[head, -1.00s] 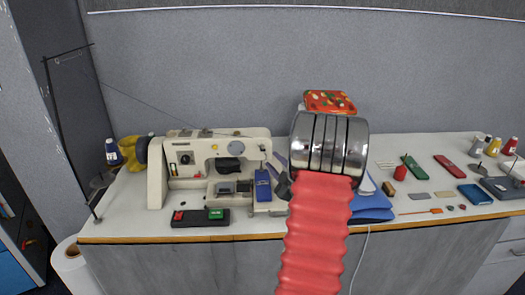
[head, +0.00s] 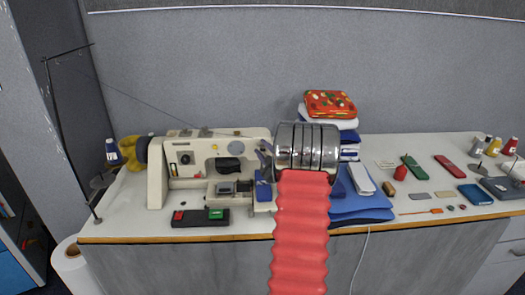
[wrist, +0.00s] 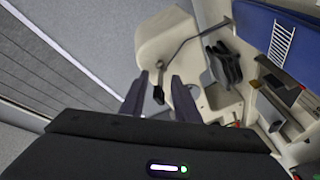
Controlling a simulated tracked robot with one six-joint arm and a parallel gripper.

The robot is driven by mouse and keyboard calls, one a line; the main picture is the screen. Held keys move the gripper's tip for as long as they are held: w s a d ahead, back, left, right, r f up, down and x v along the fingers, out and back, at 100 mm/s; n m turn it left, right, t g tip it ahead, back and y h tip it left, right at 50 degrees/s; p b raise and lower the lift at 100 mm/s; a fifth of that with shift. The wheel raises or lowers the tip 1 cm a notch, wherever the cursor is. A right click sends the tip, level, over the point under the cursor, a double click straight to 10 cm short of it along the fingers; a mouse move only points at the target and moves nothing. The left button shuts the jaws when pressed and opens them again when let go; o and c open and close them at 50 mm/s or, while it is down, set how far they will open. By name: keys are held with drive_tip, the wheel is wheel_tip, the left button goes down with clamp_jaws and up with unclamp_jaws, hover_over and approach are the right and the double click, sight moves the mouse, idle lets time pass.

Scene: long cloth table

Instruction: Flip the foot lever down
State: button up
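The foot lever (wrist: 158,94) shows in the wrist view as a thin bent grey rod with a black tip, coming out of the cream sewing machine's head (wrist: 165,38). My gripper (wrist: 161,76) is open, with one dark finger on each side of the black tip. Gaps show between the tip and the fingers, so I see no grip. In the head view my gripper (head: 264,155) is at the right end of the sewing machine (head: 208,150), and the lever cannot be made out clearly there.
A blue block (head: 263,190) is at the machine's right end. A black pedal box with red and green buttons (head: 200,218) lies in front. Folded blue cloth (head: 358,208) and a stack with a red patterned tin (head: 330,103) stand to the right. Small tools and spools lie farther right.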

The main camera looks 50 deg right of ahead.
drive_tip(key=shift+c, duration=0.2)
clamp_jaws()
drive_tip(key=shift+f, duration=0.1)
drive_tip(key=shift+f+n+t+h, duration=0.3)
drive_tip(key=shift+t, duration=0.4)
drive_tip(key=shift+f+n+t+h, duration=0.25)
drive_tip(key=shift+n+t, duration=0.1)
drive_tip(key=shift+t, duration=0.3)
drive_tip(key=shift+f+n+t+h, duration=0.15)
drive_tip(key=shift+n+t+h, duration=0.15)
drive_tip(key=shift+t, duration=0.35)
